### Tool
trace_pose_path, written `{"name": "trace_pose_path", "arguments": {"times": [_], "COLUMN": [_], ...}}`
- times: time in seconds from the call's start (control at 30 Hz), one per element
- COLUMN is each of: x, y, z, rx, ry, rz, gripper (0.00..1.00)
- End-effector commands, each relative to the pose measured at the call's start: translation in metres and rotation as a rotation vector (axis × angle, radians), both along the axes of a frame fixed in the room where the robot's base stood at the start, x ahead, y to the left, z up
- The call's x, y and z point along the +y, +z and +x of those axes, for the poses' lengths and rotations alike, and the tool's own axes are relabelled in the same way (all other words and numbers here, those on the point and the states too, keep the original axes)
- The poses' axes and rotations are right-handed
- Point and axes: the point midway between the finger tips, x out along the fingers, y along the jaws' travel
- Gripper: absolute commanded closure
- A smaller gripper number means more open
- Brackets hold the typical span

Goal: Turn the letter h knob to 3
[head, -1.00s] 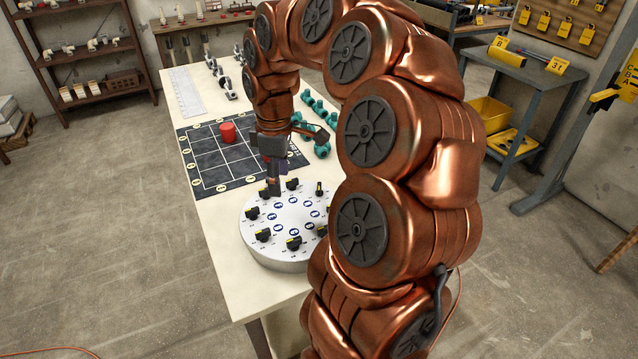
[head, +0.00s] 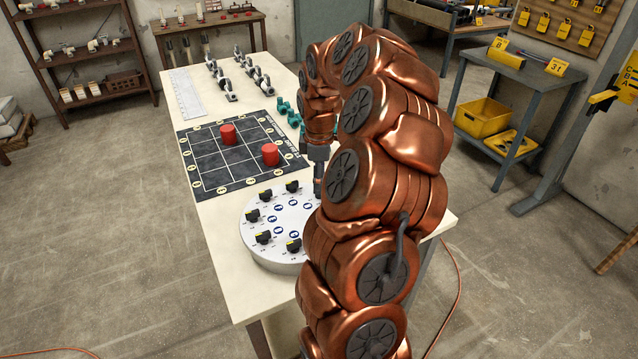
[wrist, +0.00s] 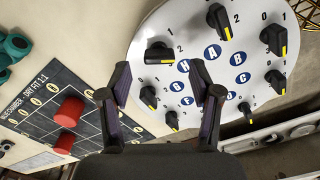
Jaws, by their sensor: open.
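A round silver-white dial plate (head: 283,221) on the table carries a ring of black knobs with yellow marks and blue letter discs. In the wrist view, the blue letter H disc (wrist: 183,66) is on the plate's left side, and the H knob (wrist: 158,53) is just outside it, with small numbers around it. My gripper (wrist: 163,84) is open and empty, one finger on each side of the picture's lower middle, below the H knob in the picture. In the head view my gripper (head: 318,186) is at the plate's right far edge. My arm hides the plate's right side.
A black grid mat (head: 215,170) with two red cylinders (head: 228,134) (head: 270,154) lies behind the plate. Teal fittings (head: 293,116) and metal valve parts (head: 258,80) stand farther back. Neighbouring knobs, such as the A knob (wrist: 218,20), stand close by.

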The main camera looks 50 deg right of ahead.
Motion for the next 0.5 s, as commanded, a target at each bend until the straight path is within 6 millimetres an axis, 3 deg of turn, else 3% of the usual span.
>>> {"name": "trace_pose_path", "arguments": {"times": [0.2, 0.5], "x": [0.000, 0.000], "y": [-0.025, -0.029], "z": [0.000, 0.001], "rx": [0.001, -0.003], "ry": [0.000, -0.001], "rz": [0.001, -0.001], "gripper": [0.36, 0.36]}}
